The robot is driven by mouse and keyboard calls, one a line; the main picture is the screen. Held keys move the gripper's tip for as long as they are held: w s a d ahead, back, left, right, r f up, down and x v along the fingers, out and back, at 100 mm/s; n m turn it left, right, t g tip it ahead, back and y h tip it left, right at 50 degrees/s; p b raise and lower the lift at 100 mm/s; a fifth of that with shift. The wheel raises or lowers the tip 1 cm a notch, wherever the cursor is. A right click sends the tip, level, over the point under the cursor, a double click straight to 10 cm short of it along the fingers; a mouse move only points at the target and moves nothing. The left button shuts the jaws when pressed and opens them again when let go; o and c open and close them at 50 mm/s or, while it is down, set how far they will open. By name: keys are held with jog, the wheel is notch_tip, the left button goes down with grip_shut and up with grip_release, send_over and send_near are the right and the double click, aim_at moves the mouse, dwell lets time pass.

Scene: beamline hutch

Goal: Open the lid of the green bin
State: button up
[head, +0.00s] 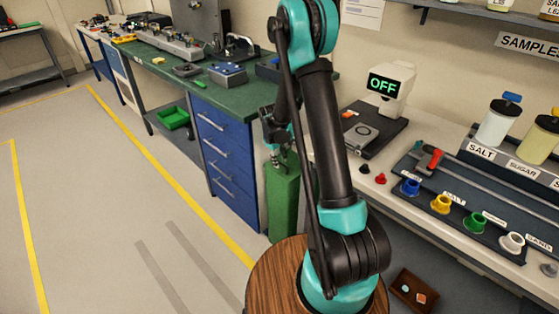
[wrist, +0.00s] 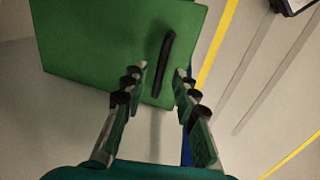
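The green bin (head: 283,205) stands on the floor between the blue drawer cabinet and the white counter, partly hidden by my arm. In the wrist view its flat green lid (wrist: 95,45) looks shut, with a dark bar handle (wrist: 163,65) on it. My gripper (wrist: 160,74) is open, with one finger on each side of the handle's near end. I see gaps between the fingers and the handle; whether the tips reach down to its height I cannot tell. In the head view my gripper (head: 280,150) is just above the bin, partly hidden.
The blue drawer cabinet (head: 225,155) under the green bench (head: 250,95) stands left of the bin. The white counter (head: 385,185) with a scale (head: 362,132) and coloured funnels stands to the right. A green tray (head: 172,118) sits under the bench. The floor at left is clear.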

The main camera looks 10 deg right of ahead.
grip_shut()
